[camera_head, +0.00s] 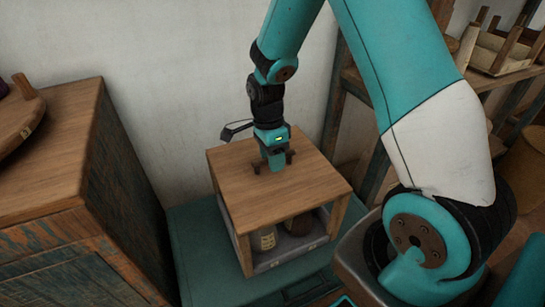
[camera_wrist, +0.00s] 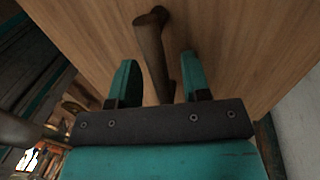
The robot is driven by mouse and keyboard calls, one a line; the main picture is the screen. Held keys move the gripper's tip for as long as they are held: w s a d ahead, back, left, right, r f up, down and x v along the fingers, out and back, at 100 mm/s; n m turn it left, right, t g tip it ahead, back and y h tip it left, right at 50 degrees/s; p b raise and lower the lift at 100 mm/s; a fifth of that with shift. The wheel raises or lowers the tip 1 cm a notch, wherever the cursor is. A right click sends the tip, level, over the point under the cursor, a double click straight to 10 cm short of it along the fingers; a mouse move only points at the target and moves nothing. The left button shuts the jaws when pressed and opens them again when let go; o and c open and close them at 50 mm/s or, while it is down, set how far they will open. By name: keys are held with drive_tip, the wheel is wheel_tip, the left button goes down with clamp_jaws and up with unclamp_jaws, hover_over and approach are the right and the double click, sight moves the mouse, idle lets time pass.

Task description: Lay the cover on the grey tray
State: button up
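The wooden cover (camera_head: 305,187) has a flat square top, corner posts and a dark bar handle (camera_wrist: 150,45). In the head view it sits level over the grey tray (camera_head: 292,255), with its front posts reaching down to the tray's corners; whether every post touches cannot be told. My gripper (camera_head: 273,165) is at the middle of the cover's top, pointing down at the handle. In the wrist view its two teal fingers (camera_wrist: 158,78) stand apart on either side of the handle, with a visible gap on the left. The tray's back is hidden under the cover.
A pale jar (camera_head: 266,238) and a dark round item (camera_head: 299,224) stand inside the tray. The tray rests on a teal surface (camera_head: 205,255). A worn wooden cabinet (camera_head: 120,165) is close on the left. A wooden shelf rack (camera_head: 355,85) stands on the right, a white wall behind.

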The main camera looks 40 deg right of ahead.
drive_tip(key=w+r+p, duration=0.3)
drive_tip(key=r, duration=1.4)
drive_tip(key=shift+w+d, duration=0.15)
drive_tip(key=shift+d, duration=0.2)
drive_tip(key=s+a+r+n+t+y, duration=0.1)
drive_tip(key=s+a+r+n+y, duration=0.15)
drive_tip(key=s+a+n, duration=0.75)
drive_tip(key=s+a+r+n+t+y, duration=0.1)
drive_tip(key=s+a+r+n, duration=0.45)
drive_tip(key=s+n, duration=0.8)
wheel_tip(320, 180, up, 11)
drive_tip(key=w+a+n+p, duration=0.1)
drive_tip(key=n+p, duration=0.2)
drive_tip(key=p, duration=0.9)
drive_tip(key=shift+w+a+r+n, duration=0.15)
drive_tip(key=shift+w+a+n, duration=0.1)
drive_tip(key=shift+n, duration=0.1)
